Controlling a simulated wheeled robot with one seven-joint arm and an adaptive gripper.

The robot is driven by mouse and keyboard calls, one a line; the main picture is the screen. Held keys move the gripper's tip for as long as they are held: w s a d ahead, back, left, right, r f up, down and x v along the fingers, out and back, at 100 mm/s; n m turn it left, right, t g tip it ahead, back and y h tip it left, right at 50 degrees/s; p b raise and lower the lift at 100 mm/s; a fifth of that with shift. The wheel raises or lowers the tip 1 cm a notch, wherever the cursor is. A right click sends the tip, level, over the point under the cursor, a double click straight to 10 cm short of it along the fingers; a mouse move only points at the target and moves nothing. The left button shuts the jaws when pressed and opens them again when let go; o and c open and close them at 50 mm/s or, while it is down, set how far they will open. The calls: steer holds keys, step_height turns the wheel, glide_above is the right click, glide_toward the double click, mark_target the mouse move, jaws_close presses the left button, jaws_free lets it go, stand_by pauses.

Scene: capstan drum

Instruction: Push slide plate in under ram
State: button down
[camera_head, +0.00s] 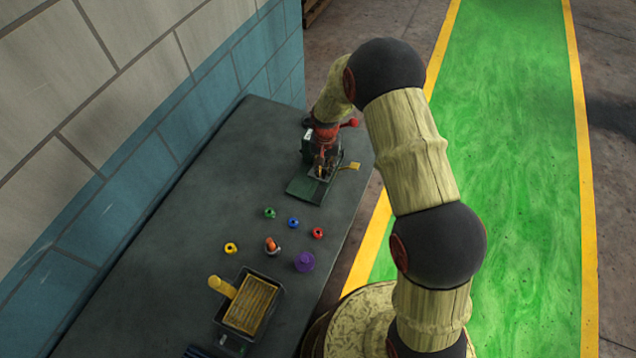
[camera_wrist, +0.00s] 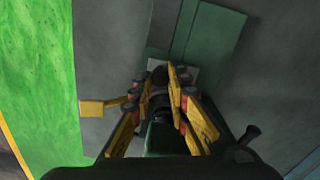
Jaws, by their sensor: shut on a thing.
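The green press (camera_head: 302,188) stands at the far end of the bench, and its base also shows in the wrist view (camera_wrist: 215,45). The slide plate (camera_wrist: 188,73) is a small grey plate on this base, mostly hidden behind my fingers. A yellow tab (camera_head: 352,165) sticks out beside it, to the left in the wrist view (camera_wrist: 97,108). My gripper (camera_wrist: 165,78) is down at the plate, with its yellow fingers shut on a dark knob (camera_wrist: 158,76) that seems to stand on the plate. The ram cannot be made out clearly.
A block wall (camera_head: 130,130) borders the left.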

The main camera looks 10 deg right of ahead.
steer(key=shift+w+d, duration=0.1)
steer(key=shift+w, duration=0.2)
steer(key=c, duration=1.9)
jaws_free()
steer(key=shift+w+d, duration=0.1)
steer(key=shift+o, duration=1.1)
step_height(320, 180, up, 12)
